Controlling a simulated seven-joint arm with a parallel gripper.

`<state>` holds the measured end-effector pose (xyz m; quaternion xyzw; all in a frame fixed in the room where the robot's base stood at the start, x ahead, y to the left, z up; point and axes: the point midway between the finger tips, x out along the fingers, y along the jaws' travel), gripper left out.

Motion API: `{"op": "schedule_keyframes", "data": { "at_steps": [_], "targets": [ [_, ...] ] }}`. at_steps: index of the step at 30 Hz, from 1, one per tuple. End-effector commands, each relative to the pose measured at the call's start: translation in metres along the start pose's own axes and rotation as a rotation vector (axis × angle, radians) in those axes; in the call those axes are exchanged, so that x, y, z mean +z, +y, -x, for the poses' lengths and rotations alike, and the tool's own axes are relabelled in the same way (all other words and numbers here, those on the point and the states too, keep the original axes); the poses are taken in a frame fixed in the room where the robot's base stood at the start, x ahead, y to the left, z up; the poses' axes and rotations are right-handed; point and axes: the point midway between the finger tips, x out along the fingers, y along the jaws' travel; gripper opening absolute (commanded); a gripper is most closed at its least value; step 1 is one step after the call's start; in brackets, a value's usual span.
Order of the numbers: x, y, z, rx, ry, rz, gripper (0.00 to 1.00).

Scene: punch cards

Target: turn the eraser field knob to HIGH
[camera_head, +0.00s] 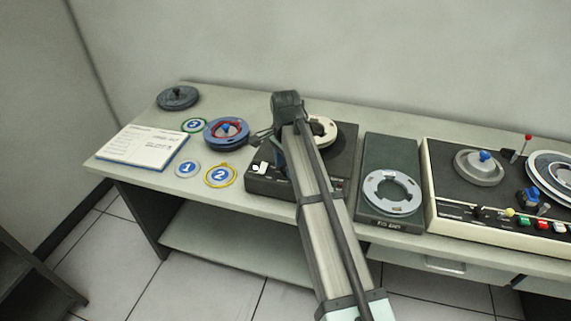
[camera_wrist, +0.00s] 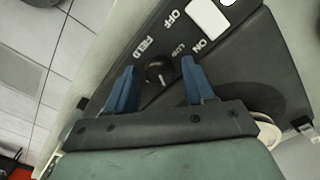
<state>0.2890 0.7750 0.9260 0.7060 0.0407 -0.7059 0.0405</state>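The eraser is a dark box (camera_head: 344,165) in the middle of the table in the head view, partly hidden by my arm. In the wrist view its black panel (camera_wrist: 232,45) carries a round black field knob (camera_wrist: 158,71), with FIELD and LOW lettering beside it. I cannot read where the knob points, and no HIGH label is visible. My gripper (camera_wrist: 160,64) is open, its two blue fingers on either side of the knob in this view, with a gap at each side. I cannot tell their height above the panel. The knob is hidden in the head view.
A white rocker switch (camera_wrist: 208,16) marked ON and OFF is near the knob. A cream reel (camera_head: 324,130) is on the eraser. To the right are a dark box with a grey ring (camera_head: 392,193) and a tape machine (camera_head: 470,208). A notebook (camera_head: 145,147) and numbered discs lie left.

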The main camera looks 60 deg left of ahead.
Motion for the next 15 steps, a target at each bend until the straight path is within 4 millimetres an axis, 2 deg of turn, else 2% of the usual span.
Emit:
{"op": "schedule_keyframes", "data": {
  "at_steps": [10, 15],
  "targets": [
    [0.0, 0.0, 0.001, 0.0, 0.0, 0.001, 0.61],
    [0.0, -0.001, 0.014, -0.001, 0.0, 0.001, 0.61]
  ]
}}
